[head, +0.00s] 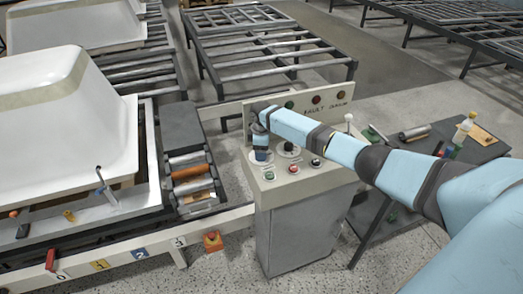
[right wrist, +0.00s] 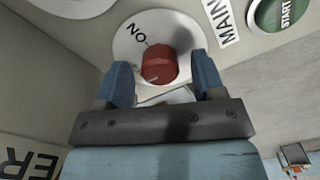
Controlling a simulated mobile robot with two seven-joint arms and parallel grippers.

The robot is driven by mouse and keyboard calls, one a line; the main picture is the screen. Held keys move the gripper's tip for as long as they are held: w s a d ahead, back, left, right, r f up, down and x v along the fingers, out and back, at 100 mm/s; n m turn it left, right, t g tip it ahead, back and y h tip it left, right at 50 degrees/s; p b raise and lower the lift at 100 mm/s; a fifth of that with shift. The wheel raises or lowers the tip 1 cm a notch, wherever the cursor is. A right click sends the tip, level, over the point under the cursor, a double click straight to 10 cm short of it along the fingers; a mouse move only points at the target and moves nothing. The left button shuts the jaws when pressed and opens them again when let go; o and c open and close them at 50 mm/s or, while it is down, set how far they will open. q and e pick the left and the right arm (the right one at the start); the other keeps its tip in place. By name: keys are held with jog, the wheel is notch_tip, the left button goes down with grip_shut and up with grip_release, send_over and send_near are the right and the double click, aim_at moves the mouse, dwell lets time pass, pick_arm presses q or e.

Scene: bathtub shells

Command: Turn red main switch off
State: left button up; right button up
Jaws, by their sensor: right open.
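The red main switch (right wrist: 158,64) is a round knob on a white dial plate (right wrist: 128,40). The plate reads "ON" at its upper left, and a pale pointer mark shows at the knob's lower left. My right gripper (right wrist: 163,76) is open, its two blue fingers on either side of the knob with a gap visible at each side. In the head view my right gripper (head: 260,150) points down at the left part of the control console (head: 310,190) and hides the red switch. My left gripper is not in view.
A green START button (right wrist: 282,12) lies right of the switch beside a "MAIN" label (right wrist: 220,20). The console holds other knobs and buttons. White bathtub shells (head: 60,125) lie on the left conveyor; a dark table (head: 440,150) with small items stands to the right.

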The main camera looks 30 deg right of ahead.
notch_tip(320, 180, up, 14)
jog(key=b, duration=0.1)
jog(key=shift+f, duration=0.15)
dwell(0.6)
jog(key=s+a+f+t, duration=0.1)
jog(key=s+a+f, duration=1.3)
jog(key=s+a, duration=0.35)
jog(key=s+a+m+t+y, duration=0.1)
jog(key=s+a+m+t, duration=0.2)
jog(key=s, duration=1.2)
jog(key=s+d+r+m, duration=0.3)
jog(key=s+r+m, duration=0.25)
jog(key=s, duration=0.65)
jog(key=w+a+f+t+y, duration=0.1)
jog(key=w+a+f+t, duration=0.2)
jog(key=f, duration=0.3)
jog(key=w+a+f+n+t+y+p, duration=0.1)
jog(key=w+a+f+t, duration=0.2)
jog(key=f, duration=0.3)
jog(key=shift+w+a+f+t, duration=0.15)
jog(key=shift+w+t, duration=0.05)
jog(key=shift+t, duration=0.3)
